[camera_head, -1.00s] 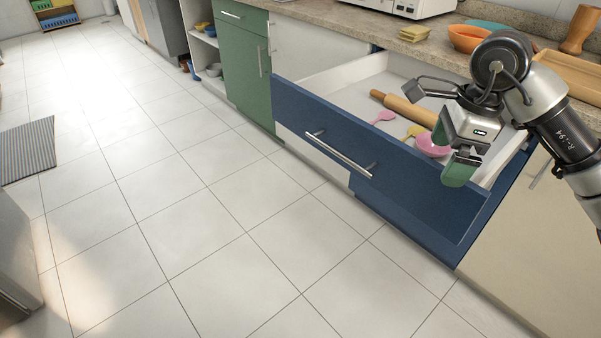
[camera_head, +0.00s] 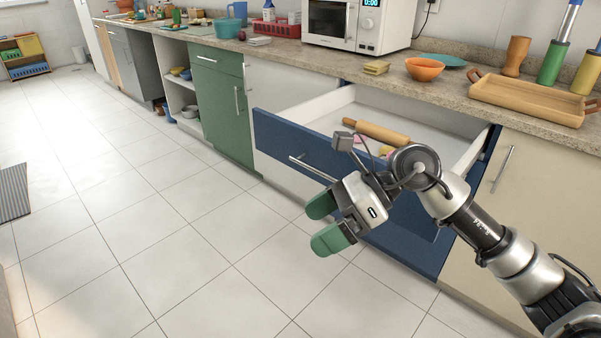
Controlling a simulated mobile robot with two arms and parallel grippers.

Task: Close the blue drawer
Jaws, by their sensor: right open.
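The blue drawer (camera_head: 283,138) is pulled far out of the cabinet under the counter. Its silver bar handle (camera_head: 312,168) shows on the left part of the front; the right part of the front is covered by my right arm. Inside lie a wooden rolling pin (camera_head: 375,131) and pink and yellow utensils, partly hidden by the gripper. My right gripper (camera_head: 325,222) is open and empty, with green fingertips. My left gripper is not in view.
A green cabinet front (camera_head: 221,107) stands left of the drawer and a beige cabinet (camera_head: 510,215) right of it. The counter above holds a microwave (camera_head: 335,22), an orange bowl (camera_head: 424,69) and a wooden tray (camera_head: 530,97). The tiled floor in front is clear.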

